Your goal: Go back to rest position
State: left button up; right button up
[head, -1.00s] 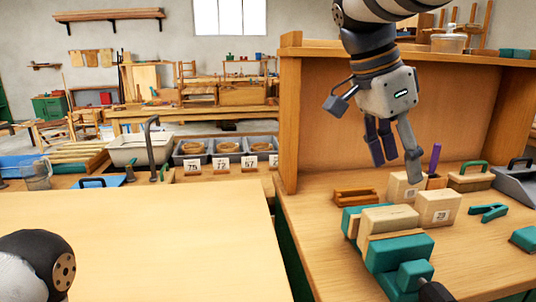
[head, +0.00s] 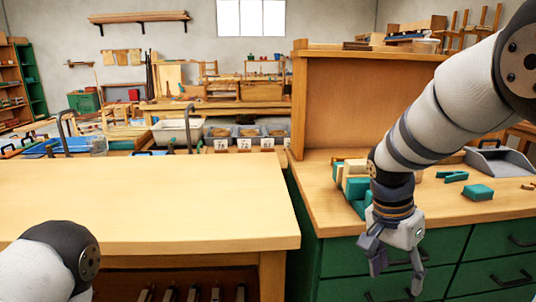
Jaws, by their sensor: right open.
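My right gripper (head: 396,277) hangs in front of the green drawer cabinet at the right, below the edge of its wooden top. Its fingers point down and are apart, with nothing seen between them. My right arm comes in from the upper right and hides part of the worktop. Only a rounded link of my left arm shows at the lower left; the left gripper is out of view.
The green drawer cabinet (head: 341,262) carries a teal vise (head: 354,184), partly hidden by my arm, a teal clamp (head: 452,176), a teal block (head: 478,192) and a grey dustpan (head: 499,160). A bare wooden table (head: 150,200) fills the left. Numbered grey bins (head: 243,142) stand behind it.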

jog(key=s+f+n+g+y, duration=0.15)
jog(key=s+f+n, duration=0.45)
jog(key=s+f, duration=1.2)
jog(key=s+f+n, duration=0.2)
jog(key=s+f, duration=0.1)
jog(key=s, duration=0.7)
jog(key=s+a+f+n+y, duration=0.1)
jog(key=s+f+n, duration=0.2)
jog(key=s, duration=0.7)
jog(key=shift+a+f, duration=0.2)
jog(key=shift+f, duration=0.1)
